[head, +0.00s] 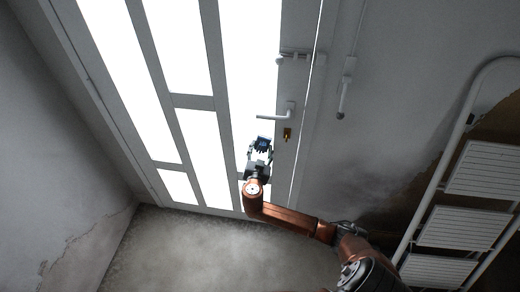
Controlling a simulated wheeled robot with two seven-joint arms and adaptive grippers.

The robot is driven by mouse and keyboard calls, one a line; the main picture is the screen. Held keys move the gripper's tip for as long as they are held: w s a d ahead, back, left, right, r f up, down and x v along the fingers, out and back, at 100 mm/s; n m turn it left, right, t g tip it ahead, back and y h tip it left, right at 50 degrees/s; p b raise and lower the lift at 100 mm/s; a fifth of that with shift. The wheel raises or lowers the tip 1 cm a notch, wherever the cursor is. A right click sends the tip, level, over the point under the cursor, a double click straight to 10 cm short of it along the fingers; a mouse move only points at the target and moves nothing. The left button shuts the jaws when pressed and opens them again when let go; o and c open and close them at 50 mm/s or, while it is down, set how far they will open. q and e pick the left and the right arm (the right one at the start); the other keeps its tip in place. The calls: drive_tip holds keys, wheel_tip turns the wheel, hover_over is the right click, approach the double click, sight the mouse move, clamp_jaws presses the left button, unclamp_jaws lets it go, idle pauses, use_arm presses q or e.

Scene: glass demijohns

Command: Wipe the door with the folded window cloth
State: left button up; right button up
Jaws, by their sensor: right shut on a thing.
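The door (194,102) is a pale frame with bright glowing panes, filling the upper left and middle of the head view. Its white lever handle (272,116) and a brass lock (287,134) are on its right side. My right gripper (261,150) is in front of the door, below the handle, shut on a small dark blue folded cloth (264,142). I cannot tell whether the cloth touches the door. My left gripper is not in view.
A white step ladder (465,225) leans at the right. A white rod with a hanging handle (344,95) is on the wall right of the door. Bare grey floor (200,255) lies below the door, and the grey wall at the left is clear.

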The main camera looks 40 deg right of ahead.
drive_tip(key=shift+w+a+f+b, duration=0.1)
drive_tip(key=shift+w+a+b, duration=0.35)
drive_tip(key=shift+w+a, duration=0.3)
drive_tip(key=w+a+b, duration=0.2)
drive_tip(key=w, duration=0.1)
drive_tip(key=shift+w+a, duration=0.2)
drive_tip(key=shift+a, duration=0.1)
drive_tip(key=shift+w+a, duration=0.4)
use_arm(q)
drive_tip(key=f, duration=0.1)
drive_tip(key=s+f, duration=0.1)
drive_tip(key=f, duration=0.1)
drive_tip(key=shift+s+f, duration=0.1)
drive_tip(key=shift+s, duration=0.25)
use_arm(e)
drive_tip(key=shift+s, duration=0.1)
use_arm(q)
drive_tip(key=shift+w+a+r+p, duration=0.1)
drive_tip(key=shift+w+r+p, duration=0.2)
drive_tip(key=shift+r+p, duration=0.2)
use_arm(e)
approach(245, 141)
drive_tip(key=shift+f, duration=0.65)
